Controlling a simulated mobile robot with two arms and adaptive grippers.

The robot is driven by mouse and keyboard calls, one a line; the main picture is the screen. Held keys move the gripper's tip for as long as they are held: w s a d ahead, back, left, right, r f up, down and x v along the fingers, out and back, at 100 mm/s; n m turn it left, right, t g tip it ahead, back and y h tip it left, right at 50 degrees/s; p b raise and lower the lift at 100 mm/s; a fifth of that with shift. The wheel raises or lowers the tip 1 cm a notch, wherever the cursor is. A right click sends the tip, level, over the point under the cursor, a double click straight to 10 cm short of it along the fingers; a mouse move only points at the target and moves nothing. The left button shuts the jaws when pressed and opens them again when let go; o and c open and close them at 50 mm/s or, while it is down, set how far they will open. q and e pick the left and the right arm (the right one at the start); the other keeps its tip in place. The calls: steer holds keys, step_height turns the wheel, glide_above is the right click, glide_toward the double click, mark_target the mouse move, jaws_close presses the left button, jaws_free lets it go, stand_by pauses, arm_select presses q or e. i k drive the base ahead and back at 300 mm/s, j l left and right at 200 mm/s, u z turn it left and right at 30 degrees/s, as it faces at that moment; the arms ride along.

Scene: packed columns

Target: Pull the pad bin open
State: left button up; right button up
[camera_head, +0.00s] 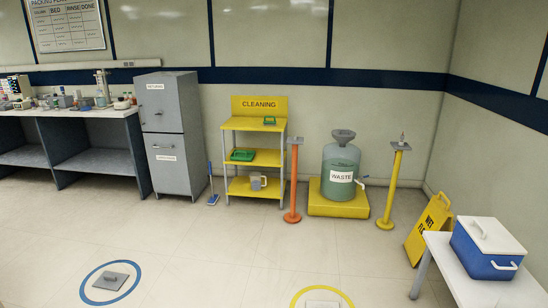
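A grey two-part cabinet (173,130) stands against the back wall, left of the cleaning shelf. Its upper door (163,105) has a small white label, which seems to read "RETURNS". Its lower front (172,178) has another white label, too small to read. Both parts look closed. I cannot tell for sure which part, if either, is the pad bin. Neither of my grippers is in view.
A cluttered bench (75,114) stands left of the cabinet. A yellow cleaning shelf (258,104), waste carboy (340,170), orange post (293,180), yellow post (392,185), yellow floor sign (428,228) and blue cooler (487,250) are to the right. The middle floor is mostly open.

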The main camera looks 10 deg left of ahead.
mark_target(167, 153)
steer(key=i+j+u, duration=0.1)
steer(key=i+u, duration=0.2)
steer(key=i, duration=0.2)
steer(key=i+u, duration=0.3)
steer(key=i, duration=0.25)
steer(key=i+l+u, duration=0.15)
steer(key=i+u, duration=0.15)
steer(key=i, duration=0.2)
steer(key=i+l+u, duration=0.3)
steer(key=i, duration=0.2)
steer(key=i+j+z, duration=0.1)
steer(key=i, duration=0.4)
steer(key=i+j, duration=0.15)
steer(key=i, duration=0.35)
steer(key=i+j+z, duration=0.15)
steer(key=i, duration=0.3)
steer(key=i+j, duration=0.2)
steer(key=i, duration=0.3)
steer(key=i+j+z, duration=0.15)
steer(key=i, duration=0.3)
